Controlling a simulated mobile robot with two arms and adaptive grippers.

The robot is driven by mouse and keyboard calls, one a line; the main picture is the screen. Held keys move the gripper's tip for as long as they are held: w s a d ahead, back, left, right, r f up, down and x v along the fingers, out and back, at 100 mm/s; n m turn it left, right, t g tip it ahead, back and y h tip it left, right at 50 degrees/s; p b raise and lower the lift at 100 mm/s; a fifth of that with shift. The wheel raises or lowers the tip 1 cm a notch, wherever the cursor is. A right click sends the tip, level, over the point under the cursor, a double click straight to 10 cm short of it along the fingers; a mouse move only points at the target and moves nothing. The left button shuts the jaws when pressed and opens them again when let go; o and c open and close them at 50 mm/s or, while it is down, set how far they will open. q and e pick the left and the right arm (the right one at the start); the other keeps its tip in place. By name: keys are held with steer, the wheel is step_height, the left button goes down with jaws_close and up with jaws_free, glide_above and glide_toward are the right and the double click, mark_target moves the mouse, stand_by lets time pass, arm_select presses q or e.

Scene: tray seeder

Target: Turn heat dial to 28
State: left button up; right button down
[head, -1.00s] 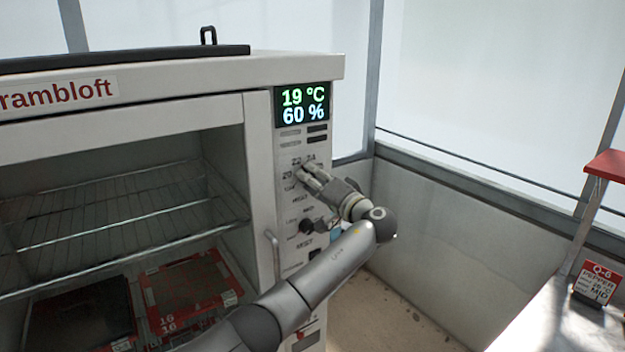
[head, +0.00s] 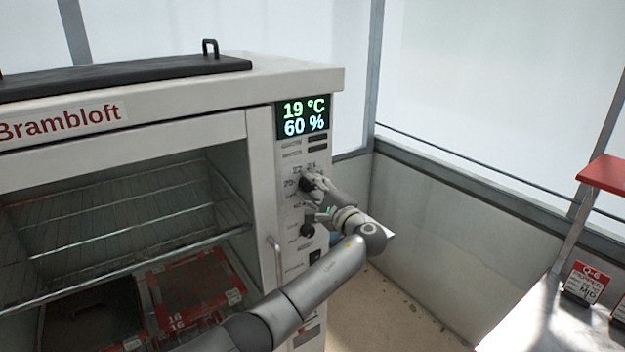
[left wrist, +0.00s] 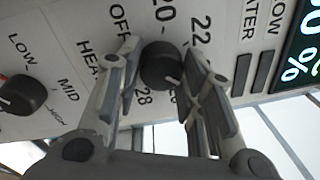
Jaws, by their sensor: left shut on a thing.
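The heat dial is a round black knob (left wrist: 162,64), ringed by OFF, 20, 22 and 28 in the left wrist view; the fingers hide other marks. Its white pointer line is on the lower right of its face, on the 28 side; the exact number is unclear. My left gripper (left wrist: 160,78) is shut on the dial, a finger on each side. In the head view, the left gripper (head: 320,198) is at the dial (head: 305,184) on the cabinet's control panel (head: 290,255). The display (head: 303,117) reads 19 °C and 60 %. My right gripper is not in view.
A second black knob (left wrist: 22,95), marked LOW, MID and HIGH, sits beside the heat dial. The cabinet handle (head: 275,258) is left of my arm. Wire shelves (head: 130,225) and red trays show inside. A table with a label card (head: 585,283) stands at right.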

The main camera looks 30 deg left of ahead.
arm_select(q)
steer(key=m+p, duration=0.6)
steer(key=m, duration=0.1)
steer(key=shift+s+r+h, duration=0.1)
steer(key=shift+r+h, duration=0.05)
steer(key=shift+h, duration=0.15)
steer(key=shift+m+p, duration=0.9)
steer(key=m, duration=0.2)
steer(key=shift+s+f+m+p, duration=0.1)
steer(key=shift+f+m+p, duration=0.15)
steer(key=shift+m+p, duration=0.15)
steer(key=m, duration=0.5)
steer(key=shift+h, duration=0.4)
steer(key=o, duration=1)
steer(key=shift+r, duration=0.1)
steer(key=v, duration=1.2)
